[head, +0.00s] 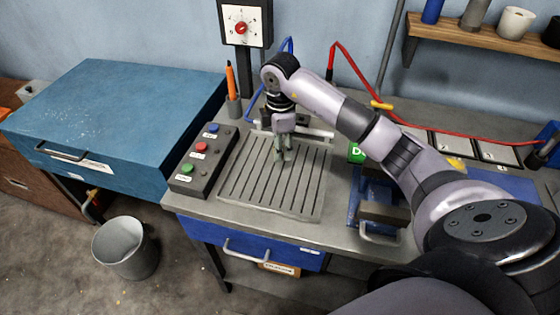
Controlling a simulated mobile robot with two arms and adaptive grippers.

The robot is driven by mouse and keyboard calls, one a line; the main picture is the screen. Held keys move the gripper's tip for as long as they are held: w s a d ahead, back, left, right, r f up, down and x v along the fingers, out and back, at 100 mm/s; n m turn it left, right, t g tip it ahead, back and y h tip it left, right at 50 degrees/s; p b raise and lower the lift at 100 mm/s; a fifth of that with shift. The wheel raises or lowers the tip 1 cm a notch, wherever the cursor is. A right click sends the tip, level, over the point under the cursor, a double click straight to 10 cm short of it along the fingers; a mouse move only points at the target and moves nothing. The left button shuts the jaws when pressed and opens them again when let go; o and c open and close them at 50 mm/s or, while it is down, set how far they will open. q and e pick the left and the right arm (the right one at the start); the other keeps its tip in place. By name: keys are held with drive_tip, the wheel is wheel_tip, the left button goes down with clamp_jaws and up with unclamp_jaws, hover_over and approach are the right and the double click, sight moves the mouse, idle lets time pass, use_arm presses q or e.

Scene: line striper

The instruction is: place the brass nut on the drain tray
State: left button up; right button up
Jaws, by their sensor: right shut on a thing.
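The drain tray (262,190) is a grey, slatted, square plate on the workbench, in the middle of the head view. My right gripper (284,158) points down over the far part of the tray. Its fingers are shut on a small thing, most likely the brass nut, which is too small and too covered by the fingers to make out. I cannot tell whether the fingertips touch the slats. The near half of the tray is bare. My left gripper is not in view.
A button box (203,160) stands along the tray's left side. A cup with an orange pen (231,80) stands behind it. A blue vise-like fixture (378,205) is to the right, under my right arm. A blue chest (120,120) and a bin (125,250) are at left.

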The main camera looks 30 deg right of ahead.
sight(280, 171)
wheel_tip(280, 171, down, 6)
drive_tip(key=shift+f+p, duration=0.1)
drive_tip(key=shift+p, duration=0.5)
drive_tip(key=shift+f, duration=0.2)
drive_tip(key=shift+f, duration=0.15)
drive_tip(key=o, duration=1.2)
